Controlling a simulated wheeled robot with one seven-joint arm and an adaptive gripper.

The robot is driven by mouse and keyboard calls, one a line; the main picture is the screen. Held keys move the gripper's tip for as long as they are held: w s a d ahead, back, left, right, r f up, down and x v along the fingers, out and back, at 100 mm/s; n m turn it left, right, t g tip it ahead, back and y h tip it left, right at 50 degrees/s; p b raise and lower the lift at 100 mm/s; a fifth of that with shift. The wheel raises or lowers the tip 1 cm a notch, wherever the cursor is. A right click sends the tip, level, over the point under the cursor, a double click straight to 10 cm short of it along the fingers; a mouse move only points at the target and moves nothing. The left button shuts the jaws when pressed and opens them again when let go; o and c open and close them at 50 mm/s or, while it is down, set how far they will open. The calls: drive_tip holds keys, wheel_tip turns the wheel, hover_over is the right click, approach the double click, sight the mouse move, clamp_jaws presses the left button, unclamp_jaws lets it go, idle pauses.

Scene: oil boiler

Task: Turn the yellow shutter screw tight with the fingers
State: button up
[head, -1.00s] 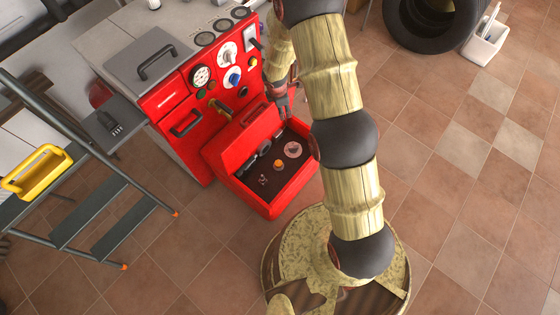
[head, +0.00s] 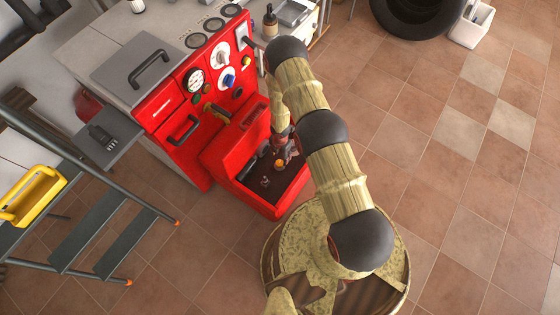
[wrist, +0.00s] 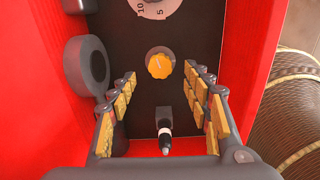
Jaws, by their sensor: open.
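The yellow shutter screw (wrist: 160,65) is a round ridged knob on the dark panel inside the red recess. In the wrist view it lies ahead of my fingertips, in line with the gap between them. In the head view the yellow screw (head: 280,163) shows small, close to my gripper (head: 287,153). My gripper (wrist: 160,98) is open and empty, its padded fingers to the left and right below the screw. The fingers look apart from the screw; the exact distance cannot be told.
A dark round fitting (wrist: 88,67) stands left of the screw. A small black and white nozzle-like part (wrist: 164,130) is below it, and a white numbered dial (wrist: 158,8) above. The red housing walls (head: 232,160) close in the recess. A stepladder (head: 80,235) stands at the left.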

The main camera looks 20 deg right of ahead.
sight(280, 162)
wheel_tip(280, 162, down, 7)
drive_tip(key=b, duration=0.3)
drive_tip(key=shift+r, duration=0.1)
drive_tip(key=shift+c, duration=0.6)
drive_tip(key=c, duration=1)
